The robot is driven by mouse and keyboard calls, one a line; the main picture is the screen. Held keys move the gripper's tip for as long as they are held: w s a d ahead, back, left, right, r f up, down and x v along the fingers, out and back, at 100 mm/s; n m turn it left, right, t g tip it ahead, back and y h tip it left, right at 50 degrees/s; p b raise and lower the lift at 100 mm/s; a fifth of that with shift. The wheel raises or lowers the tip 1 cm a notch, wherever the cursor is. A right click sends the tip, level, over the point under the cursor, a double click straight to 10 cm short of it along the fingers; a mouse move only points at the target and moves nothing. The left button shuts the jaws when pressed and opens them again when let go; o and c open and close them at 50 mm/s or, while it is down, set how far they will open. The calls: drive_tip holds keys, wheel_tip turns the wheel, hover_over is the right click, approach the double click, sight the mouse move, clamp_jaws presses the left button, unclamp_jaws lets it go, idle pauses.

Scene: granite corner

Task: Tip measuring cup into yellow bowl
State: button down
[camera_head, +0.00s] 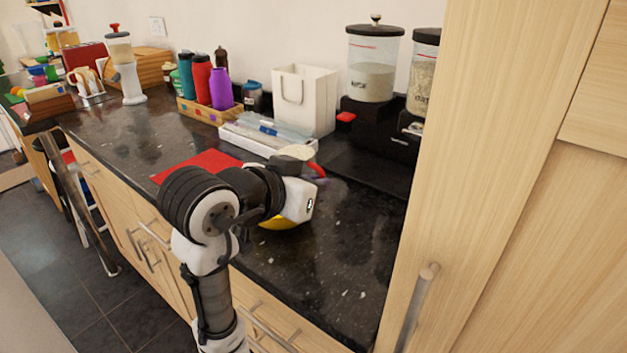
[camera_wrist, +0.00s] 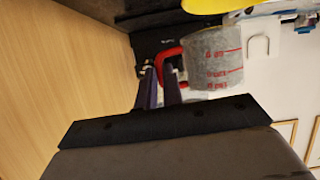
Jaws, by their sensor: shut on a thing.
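The measuring cup (camera_wrist: 213,58) is clear, with red scale marks and a grey, grainy fill seen through its wall. Its red handle (camera_wrist: 168,62) is between the fingers of my gripper (camera_wrist: 161,84), which is shut on it. In the head view the cup's pale top (camera_head: 297,151) and part of the red handle (camera_head: 317,168) show above my wrist, over the counter. The yellow bowl (camera_head: 281,223) stands on the counter, mostly hidden behind my gripper. Its edge also shows at the top of the wrist view (camera_wrist: 207,5). I cannot tell how far the cup is tilted.
A red mat (camera_head: 200,162) lies left of my wrist. Dispensers (camera_head: 371,80) stand at the back right, beside a tall wooden cabinet (camera_head: 478,150). The front right counter (camera_head: 340,265) is clear.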

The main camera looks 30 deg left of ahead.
drive_tip(key=r+n+h+p, duration=0.1)
drive_tip(key=p, duration=0.1)
drive_tip(key=n+h+p, duration=0.1)
drive_tip(key=shift+a+r+n+p, duration=0.15)
drive_tip(key=shift+r+n+p, duration=0.2)
drive_tip(key=shift+r+n, duration=0.05)
drive_tip(key=shift+a+r+n+h+p, duration=0.1)
drive_tip(key=shift+r+n+h+p, duration=0.3)
drive_tip(key=shift+p, duration=0.8)
drive_tip(key=shift+a+r+n+h+p, duration=0.45)
drive_tip(key=shift+r+n+p, duration=0.3)
drive_tip(key=shift+p, duration=1.2)
drive_tip(key=shift+w+a+r+n+t+h+p, duration=0.1)
drive_tip(key=shift+a+n+t+h+p, duration=0.2)
drive_tip(key=shift+p, duration=0.55)
drive_tip(key=shift+s+a+r+n+g+h+p, duration=0.15)
drive_tip(key=shift+a+n+p, duration=0.15)
drive_tip(key=shift+n+p, duration=0.45)
drive_tip(key=shift+w+a+r+n+t+h+p, duration=0.1)
drive_tip(key=shift+w+a+n+t+p, duration=0.15)
drive_tip(key=shift+p, duration=0.75)
drive_tip(key=shift+s+a+n+p, duration=0.1)
drive_tip(key=shift+a+n+p, duration=0.25)
drive_tip(key=shift+p, duration=0.2)
drive_tip(key=shift+a+n+h, duration=0.3)
drive_tip(key=shift+h, duration=0.1)
drive_tip(key=shift+a, duration=0.1)
idle(0.5)
